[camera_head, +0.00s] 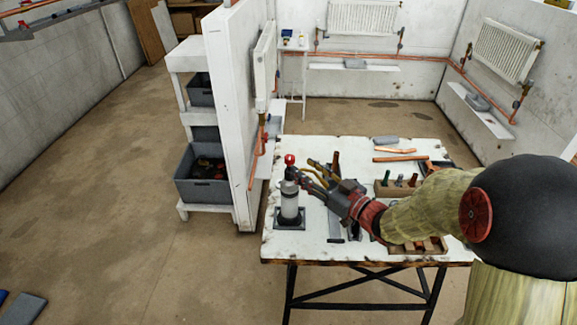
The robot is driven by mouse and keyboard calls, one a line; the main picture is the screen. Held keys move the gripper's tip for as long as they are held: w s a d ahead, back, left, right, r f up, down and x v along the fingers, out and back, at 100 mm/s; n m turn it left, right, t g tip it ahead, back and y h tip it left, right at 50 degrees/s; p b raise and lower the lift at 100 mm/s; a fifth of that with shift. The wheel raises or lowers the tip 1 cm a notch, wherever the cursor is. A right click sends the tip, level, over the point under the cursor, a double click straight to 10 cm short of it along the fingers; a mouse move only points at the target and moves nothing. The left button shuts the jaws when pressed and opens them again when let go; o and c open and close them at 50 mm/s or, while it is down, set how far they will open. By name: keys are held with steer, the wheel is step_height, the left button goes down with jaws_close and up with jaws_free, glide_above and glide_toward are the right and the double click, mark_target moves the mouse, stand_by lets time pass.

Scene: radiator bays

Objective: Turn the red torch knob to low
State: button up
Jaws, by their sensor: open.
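The torch (289,203) stands upright on a dark square base (290,222) near the left edge of the white worktable. Its body is pale with a grey top. The red knob (290,160) shows at the top of the torch. My gripper (297,174) reaches in from the right, its fingers open close to the torch's top, just below and right of the knob. I cannot tell whether a finger touches the torch. The knob's setting is too small to read.
The worktable (275,244) also holds copper pipes (398,158), a grey bar (335,228) under my arm, a wooden tool block (397,190) and a tray at the front. A white partition wall (232,110) with a radiator stands behind left.

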mark_target(294, 161)
steer(key=b+x, duration=0.1)
steer(key=x, duration=0.6)
steer(key=shift+w+a+b, duration=0.1)
steer(key=shift+w+b, duration=0.05)
steer(key=shift+b, duration=0.25)
steer(key=shift+c, duration=0.4)
jaws_close()
